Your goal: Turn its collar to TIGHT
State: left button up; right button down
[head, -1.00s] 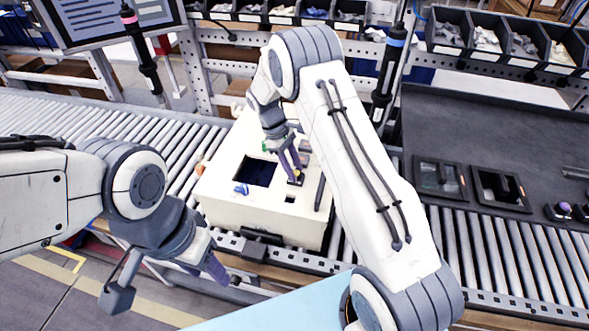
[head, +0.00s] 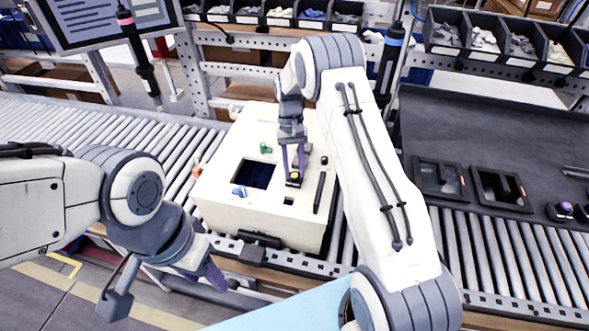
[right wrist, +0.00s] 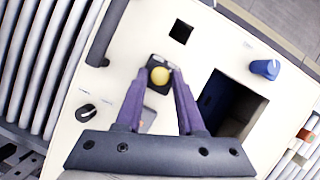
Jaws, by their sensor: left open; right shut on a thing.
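The cream box (head: 225,210) stands on the roller conveyor. My left gripper (head: 203,275) is open and empty in front of the box, low at left. No TIGHT marking is readable.
The box top also has a square dark opening (head: 257,174), a blue knob (head: 239,191), a green piece (head: 265,149) and a black handle (head: 319,192). A dark mat with two black frames (head: 440,179) lies at right. Parts bins (head: 490,40) line the back.

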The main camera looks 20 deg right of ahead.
jog(key=shift+s+d+m+y, duration=0.15)
jog(key=shift+m+y, duration=0.15)
jog(key=shift+m, duration=0.5)
jog(key=c, duration=0.5)
grip_release()
